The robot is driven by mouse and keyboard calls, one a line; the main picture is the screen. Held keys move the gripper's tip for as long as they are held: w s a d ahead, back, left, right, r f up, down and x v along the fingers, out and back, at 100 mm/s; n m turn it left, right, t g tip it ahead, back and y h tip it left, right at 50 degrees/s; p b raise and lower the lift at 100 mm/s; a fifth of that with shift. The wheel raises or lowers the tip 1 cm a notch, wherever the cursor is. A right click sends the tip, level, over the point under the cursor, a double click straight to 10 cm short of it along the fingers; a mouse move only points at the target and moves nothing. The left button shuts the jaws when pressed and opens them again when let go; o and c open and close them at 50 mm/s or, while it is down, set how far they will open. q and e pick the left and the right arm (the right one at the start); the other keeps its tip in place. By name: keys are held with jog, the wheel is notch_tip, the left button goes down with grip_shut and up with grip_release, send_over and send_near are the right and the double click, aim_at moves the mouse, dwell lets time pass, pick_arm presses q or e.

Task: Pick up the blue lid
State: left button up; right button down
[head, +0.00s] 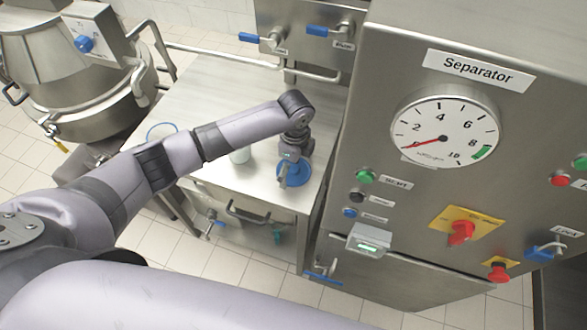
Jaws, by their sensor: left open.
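The blue lid (299,180) is a round blue disc on the steel table, near its right front edge. My left gripper (288,175) reaches down over it from above, with its fingers in front of the lid and hiding part of it. The gripper is open. I cannot tell whether the fingers touch the lid. A whitish cup (240,156) stands on the table to the left of the gripper, partly hidden by my left arm. My right gripper is not in view.
The steel table (200,88) is mostly bare. A thin blue ring (150,129) shows behind my left arm. The separator cabinet (405,75), with a gauge and knobs, stands close to the lid's right. A large steel vessel (85,95) is at the left.

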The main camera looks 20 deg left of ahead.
pick_arm(q)
jog(key=c, duration=1.1)
jog(key=shift+s, duration=0.1)
jog(key=c, duration=0.3)
jog(key=shift+s+f, duration=0.1)
jog(key=shift+s, duration=0.05)
jog(key=shift+c, duration=0.9)
